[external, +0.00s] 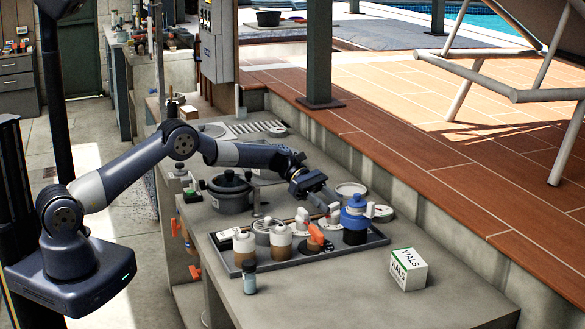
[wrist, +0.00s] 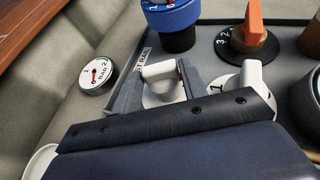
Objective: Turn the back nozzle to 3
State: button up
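A white nozzle (wrist: 160,72) stands at the back edge of the grey tray; it also shows in the external view (external: 333,213). My gripper (wrist: 160,88) is low over it, with its two grey fingers spread apart on either side of the nozzle. Whether a finger touches it cannot be told, and its dial is mostly hidden. In the external view my gripper (external: 326,203) reaches in from the left. A second white nozzle (wrist: 252,75) with a "1" on its dial stands to the right. An orange nozzle (wrist: 248,35) has a dial showing 2 and 3.
A gauge (wrist: 97,75) lies beyond the tray. A black pot (external: 228,190) and a vials box (external: 408,269) stand on the counter.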

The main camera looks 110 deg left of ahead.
jog(key=c, duration=0.5)
jog(key=shift+c, duration=0.2)
jog(key=shift+f+b, duration=0.1)
jog(key=shift+b, duration=0.6)
jog(key=shift+d+n+y+b, duration=0.1)
jog(key=shift+n+y+b, duration=0.4)
jog(key=shift+b, duration=0.25)
jog(key=shift+r, duration=0.2)
jog(key=o, duration=1)
jog(key=b+v, duration=0.2)
jog(key=v, duration=0.8)
jog(key=shift+s, duration=0.45)
